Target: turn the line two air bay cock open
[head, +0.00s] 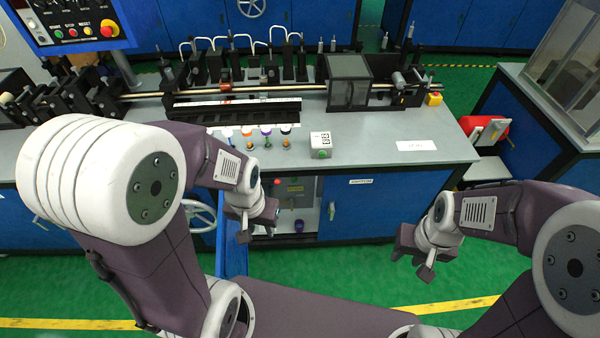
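The open bay (310,187) is under the middle of the bench in the head view. My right gripper (412,263) is right of the bay, over the green floor, with fingers apart and empty.
The grey bench top (380,150) carries several coloured-top bottles (266,135), a white counter box (321,143) and a machine row behind. A handwheel (203,215) is on the cabinet front at left. A red box (488,130) stands at right. The floor between my grippers is clear.

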